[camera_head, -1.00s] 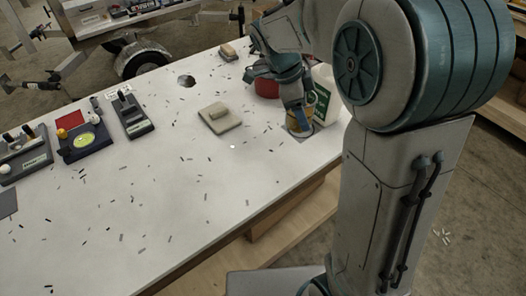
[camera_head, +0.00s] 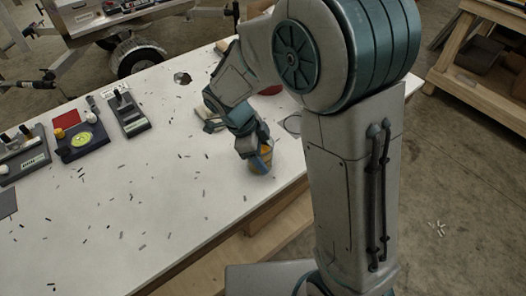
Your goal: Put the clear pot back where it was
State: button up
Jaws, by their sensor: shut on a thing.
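A red round thing (camera_head: 270,90) and a beige block (camera_head: 211,120) are partly hidden behind my arm. Dark tool stands (camera_head: 125,112) and a tray with a yellow-green disc (camera_head: 82,140) stand at left. Small dark bits are scattered across the table; its front middle holds nothing larger.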

jog(key=shift+f, duration=0.1)
jog(key=o, duration=0.8)
jog(key=shift+c, duration=0.2)
jog(key=o, duration=0.4)
